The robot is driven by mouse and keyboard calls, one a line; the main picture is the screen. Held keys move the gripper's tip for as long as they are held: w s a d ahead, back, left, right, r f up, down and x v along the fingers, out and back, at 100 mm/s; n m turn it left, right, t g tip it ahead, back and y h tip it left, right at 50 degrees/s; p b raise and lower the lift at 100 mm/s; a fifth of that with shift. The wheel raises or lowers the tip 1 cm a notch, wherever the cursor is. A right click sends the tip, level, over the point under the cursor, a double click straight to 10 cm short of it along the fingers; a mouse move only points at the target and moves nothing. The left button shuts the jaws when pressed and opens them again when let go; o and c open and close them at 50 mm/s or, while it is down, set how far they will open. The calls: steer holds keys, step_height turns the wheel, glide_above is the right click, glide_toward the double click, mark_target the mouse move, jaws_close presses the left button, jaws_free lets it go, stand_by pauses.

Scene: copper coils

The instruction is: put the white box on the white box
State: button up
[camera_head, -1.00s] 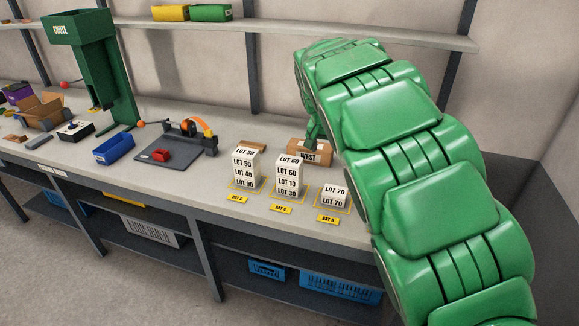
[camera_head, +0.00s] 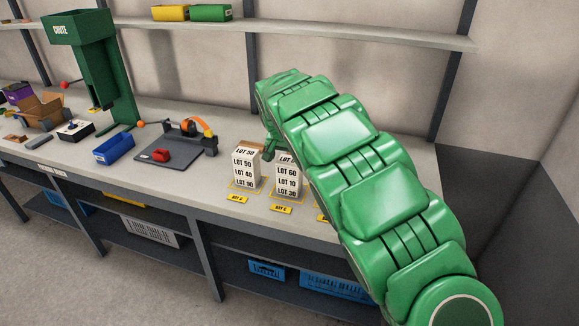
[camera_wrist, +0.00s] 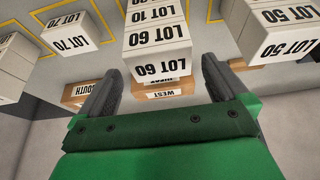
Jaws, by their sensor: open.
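White boxes stand in labelled stacks on the bench. The LOT 50 stack (camera_head: 245,171) is on the left in the head view, and the LOT 60 stack (camera_head: 288,183) is beside it. My arm hides the LOT 70 stack in the head view; the wrist view shows it at upper left (camera_wrist: 72,32). My gripper (camera_head: 267,150) is at the top of the LOT 60 stack. In the wrist view my gripper (camera_wrist: 161,66) is open, its fingers appearing either side of the top LOT 60 box (camera_wrist: 158,58). I cannot tell if they touch it.
Cardboard boxes marked WEST (camera_wrist: 160,94) and SOUTH (camera_wrist: 76,95) are near the stacks. A dark fixture plate (camera_head: 175,150), a blue bin (camera_head: 114,149) and a green chute (camera_head: 98,75) stand left on the bench. A shelf (camera_head: 330,34) runs above.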

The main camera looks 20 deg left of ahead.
mark_target(289, 160)
steer(key=shift+x, duration=2.35)
steer(key=shift+w, duration=0.15)
steer(key=c, duration=1)
steer(key=shift+r, duration=0.1)
steer(key=shift+r, duration=0.1)
